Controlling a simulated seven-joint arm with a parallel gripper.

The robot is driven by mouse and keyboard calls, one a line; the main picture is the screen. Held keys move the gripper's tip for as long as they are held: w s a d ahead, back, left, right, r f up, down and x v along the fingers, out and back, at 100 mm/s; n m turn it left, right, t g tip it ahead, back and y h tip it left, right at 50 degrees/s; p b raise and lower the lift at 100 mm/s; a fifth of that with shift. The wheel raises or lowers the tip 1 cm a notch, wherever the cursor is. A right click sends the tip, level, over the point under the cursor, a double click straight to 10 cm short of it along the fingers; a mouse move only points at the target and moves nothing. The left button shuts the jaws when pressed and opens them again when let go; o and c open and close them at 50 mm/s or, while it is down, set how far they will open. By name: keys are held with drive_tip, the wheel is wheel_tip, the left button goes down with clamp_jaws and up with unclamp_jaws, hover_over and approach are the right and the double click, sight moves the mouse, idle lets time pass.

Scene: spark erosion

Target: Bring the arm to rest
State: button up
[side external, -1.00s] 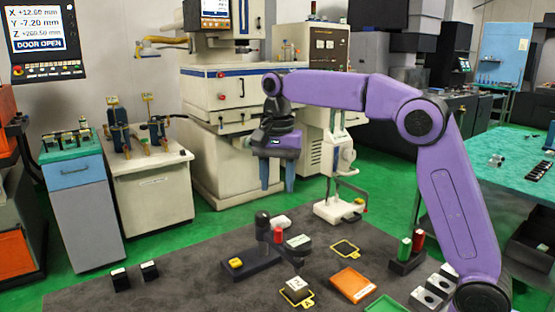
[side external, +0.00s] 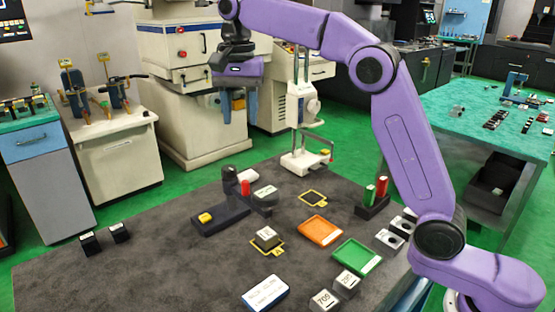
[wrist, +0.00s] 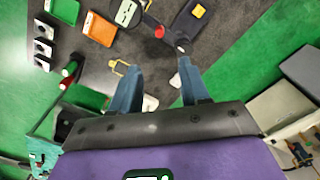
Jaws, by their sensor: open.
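My purple arm (side external: 400,150) reaches up from its base at the right and across to the left. My gripper (side external: 238,118) hangs at its end, high above the far side of the dark table (side external: 150,245). Its two blue fingers point down. In the wrist view the fingers (wrist: 158,75) stand wide apart with nothing between them. The gripper touches nothing that I can see.
Below are an orange tray (side external: 320,231), a green tray (side external: 357,257), a dark block with a yellow button (side external: 205,218), a red cylinder (side external: 245,187) and a white stand (side external: 302,160). A white labelled box (side external: 265,293) lies in front. The table's left part is mostly clear.

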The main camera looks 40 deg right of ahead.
drive_tip(key=shift+s, duration=0.1)
drive_tip(key=s+f+n, duration=0.4)
drive_tip(key=s+n, duration=0.2)
drive_tip(key=s, duration=0.2)
drive_tip(key=s+f+n, duration=0.4)
drive_tip(key=s+n, duration=0.1)
drive_tip(key=s, duration=0.3)
drive_tip(key=s+d+f+n, duration=0.5)
drive_tip(key=s, duration=0.5)
drive_tip(key=s+d+f+n, duration=0.5)
drive_tip(key=s, duration=0.5)
drive_tip(key=shift+n, duration=0.4)
drive_tip(key=shift+w, duration=0.1)
